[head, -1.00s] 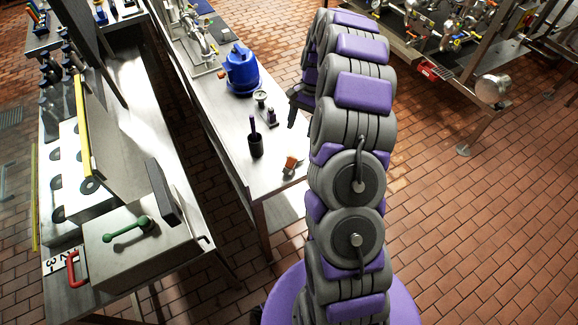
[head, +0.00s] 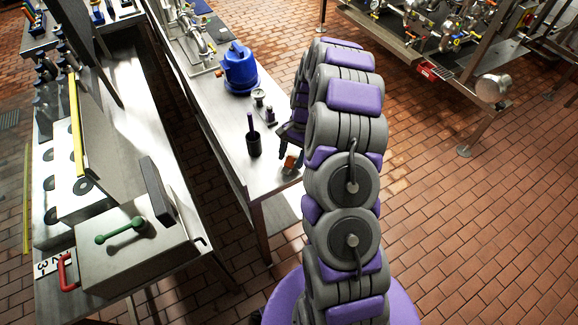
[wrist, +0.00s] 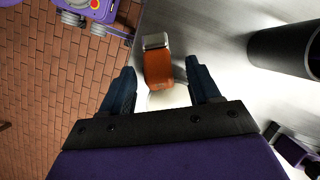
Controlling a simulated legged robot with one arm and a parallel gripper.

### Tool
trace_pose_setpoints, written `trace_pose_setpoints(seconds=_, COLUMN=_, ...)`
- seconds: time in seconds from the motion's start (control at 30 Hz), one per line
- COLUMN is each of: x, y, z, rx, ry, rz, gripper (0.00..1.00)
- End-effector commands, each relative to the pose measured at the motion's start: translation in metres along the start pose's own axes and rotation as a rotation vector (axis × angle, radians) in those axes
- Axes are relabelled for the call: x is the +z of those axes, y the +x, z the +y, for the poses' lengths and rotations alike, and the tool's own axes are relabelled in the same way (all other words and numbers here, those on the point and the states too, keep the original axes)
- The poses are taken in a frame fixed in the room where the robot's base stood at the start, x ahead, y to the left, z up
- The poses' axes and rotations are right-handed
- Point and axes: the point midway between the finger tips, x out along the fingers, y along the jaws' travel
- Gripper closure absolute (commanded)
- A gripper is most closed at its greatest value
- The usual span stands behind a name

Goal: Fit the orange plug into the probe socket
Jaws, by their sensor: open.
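The orange plug (head: 290,161) is on the steel bench near its front right corner. In the wrist view the plug (wrist: 158,68) shows an orange body with a pale metal end that points away from me. My gripper (wrist: 160,70) is open, with one dark finger on either side of the plug and a visible gap on both sides. In the head view my gripper (head: 289,143) is at the bench's right edge, partly hidden by my arm. I cannot pick out the probe socket for certain in either view.
A dark cup (head: 254,147) with a purple-handled item stands left of the plug; the cup (wrist: 285,50) is also at right in the wrist view. A small gauge (head: 259,95), a small dark fitting (head: 270,116) and a blue container (head: 239,70) stand farther back.

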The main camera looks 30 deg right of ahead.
Motion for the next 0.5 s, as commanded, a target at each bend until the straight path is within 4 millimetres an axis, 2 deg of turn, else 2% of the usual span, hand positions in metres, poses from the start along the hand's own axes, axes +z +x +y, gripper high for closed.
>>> trace_pose_setpoints(seconds=0.07, x=0.0002, y=0.0064, z=0.0001, rx=0.000, ry=0.000, rz=-0.001, gripper=0.38)
trace_pose_setpoints(seconds=0.27, x=0.0003, y=0.0060, z=0.0000, rx=-0.001, ry=0.000, rz=0.001, gripper=0.38)
trace_pose_setpoints(seconds=0.5, x=0.0003, y=0.0061, z=0.0001, rx=0.000, ry=0.000, rz=0.000, gripper=0.61)
